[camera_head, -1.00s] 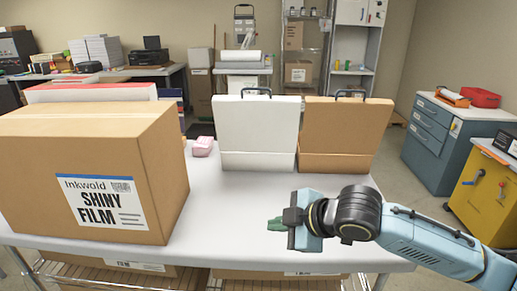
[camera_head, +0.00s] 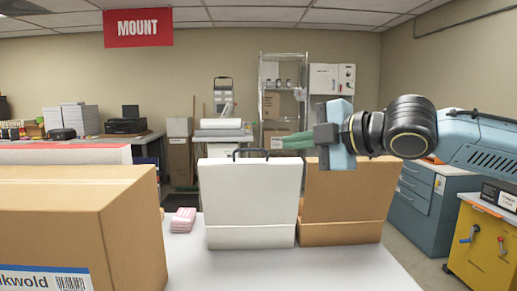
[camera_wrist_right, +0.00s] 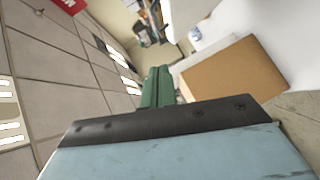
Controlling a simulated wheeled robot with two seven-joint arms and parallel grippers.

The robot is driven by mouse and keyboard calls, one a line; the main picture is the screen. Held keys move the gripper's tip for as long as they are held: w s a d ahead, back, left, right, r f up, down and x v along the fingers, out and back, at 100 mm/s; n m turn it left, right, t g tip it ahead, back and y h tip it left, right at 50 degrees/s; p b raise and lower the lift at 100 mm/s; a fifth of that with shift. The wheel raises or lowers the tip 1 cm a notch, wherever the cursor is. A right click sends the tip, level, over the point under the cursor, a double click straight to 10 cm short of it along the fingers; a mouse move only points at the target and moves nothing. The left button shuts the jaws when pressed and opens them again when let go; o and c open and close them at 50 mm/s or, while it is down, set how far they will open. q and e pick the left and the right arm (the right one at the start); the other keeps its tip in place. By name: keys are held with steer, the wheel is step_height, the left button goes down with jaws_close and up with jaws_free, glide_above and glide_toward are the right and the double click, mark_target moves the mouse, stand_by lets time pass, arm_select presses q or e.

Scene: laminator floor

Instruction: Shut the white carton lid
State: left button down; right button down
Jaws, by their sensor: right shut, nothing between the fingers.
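The white carton (camera_head: 251,236) stands on the table with its white lid (camera_head: 248,190) raised upright, a dark handle on its top edge. Right beside it stands a brown carton (camera_head: 339,233) with its brown lid (camera_head: 345,200) also upright; this lid shows in the right wrist view too (camera_wrist_right: 232,72). My right gripper (camera_head: 284,142) is shut and empty, its green fingers pointing left. My left gripper is out of view.
A large cardboard box (camera_head: 75,215) fills the table's left front. A pink stack (camera_head: 182,220) lies left of the white carton. The white tabletop (camera_head: 290,270) is clear in front of both cartons. Blue drawers (camera_head: 425,200) and a yellow cabinet (camera_head: 482,250) stand at right.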

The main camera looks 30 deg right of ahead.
steer(key=w+p, duration=0.1)
steer(key=w, duration=0.1)
steer(key=p, duration=0.6)
glide_toward(247, 150)
steer(key=w+a, duration=0.2)
steer(key=a, duration=0.2)
steer(key=shift+w+d+f, duration=0.25)
steer(key=shift+w+d, duration=0.15)
steer(key=shift+w, duration=0.2)
steer(key=shift+w+d+f, duration=0.2)
steer(key=shift+w+d, duration=0.2)
steer(key=shift+w, duration=0.15)
steer(key=shift+w+d+f, duration=0.25)
steer(key=shift+w+d, duration=0.1)
steer(key=shift+w, duration=0.25)
steer(key=w+d+p, duration=0.1)
steer(key=p, duration=0.1)
steer(key=w+r+p, duration=0.1)
steer(key=p, duration=0.2)
steer(key=shift+w+d, duration=0.35)
steer(key=shift+f, duration=0.1)
